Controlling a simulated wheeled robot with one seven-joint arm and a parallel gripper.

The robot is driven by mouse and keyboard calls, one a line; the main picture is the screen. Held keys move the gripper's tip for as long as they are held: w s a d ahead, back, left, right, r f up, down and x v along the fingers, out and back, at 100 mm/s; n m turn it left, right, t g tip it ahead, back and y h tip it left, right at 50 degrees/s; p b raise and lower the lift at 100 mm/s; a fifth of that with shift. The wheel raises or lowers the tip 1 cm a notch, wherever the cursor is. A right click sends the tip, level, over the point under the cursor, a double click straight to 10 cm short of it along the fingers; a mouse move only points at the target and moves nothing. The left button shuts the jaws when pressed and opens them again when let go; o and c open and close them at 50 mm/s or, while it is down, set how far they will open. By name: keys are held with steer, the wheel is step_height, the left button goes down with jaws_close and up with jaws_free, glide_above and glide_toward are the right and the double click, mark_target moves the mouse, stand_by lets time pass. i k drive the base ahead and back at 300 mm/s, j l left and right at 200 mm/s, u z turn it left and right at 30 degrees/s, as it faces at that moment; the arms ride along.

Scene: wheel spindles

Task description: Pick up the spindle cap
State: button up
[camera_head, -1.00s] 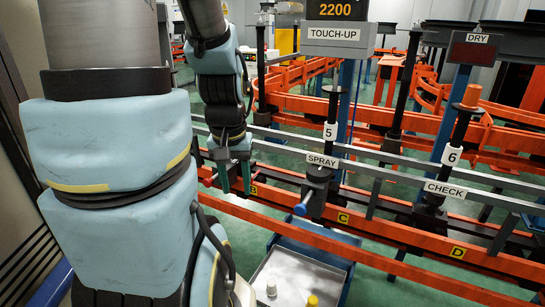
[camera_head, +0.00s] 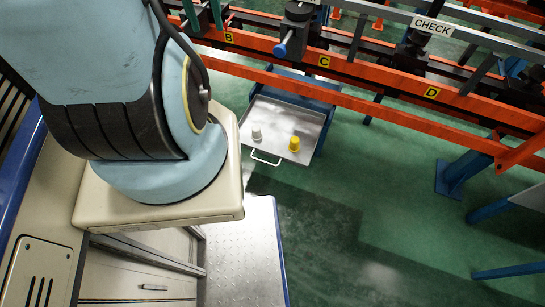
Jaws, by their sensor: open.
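Two small caps stand apart on a grey metal tray (camera_head: 275,114): a yellow one (camera_head: 294,144) near its front right and a whitish one (camera_head: 257,134) at its left. I cannot tell which of them is the spindle cap. My gripper (camera_head: 203,24) shows only as two teal fingertips at the top edge, left of centre. They are apart with nothing seen between them. The gripper is well away from the caps, up and left of them in the picture. The rest of the gripper is out of view.
An orange rail (camera_head: 350,96) with B, C and D labels runs behind and above the tray. A dark spindle holder with a blue-tipped handle (camera_head: 281,49) sits near C. Blue posts (camera_head: 462,172) stand at right. Green floor (camera_head: 370,210) is open in front of the tray.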

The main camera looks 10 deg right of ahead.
mark_target(294, 145)
steer(key=i+j+z, duration=0.3)
steer(key=j+z, duration=0.3)
steer(key=i+j+z, duration=0.15)
steer(key=j+z, duration=0.15)
steer(key=i+j+z, duration=0.1)
steer(key=j+z, duration=0.2)
steer(key=j, duration=0.2)
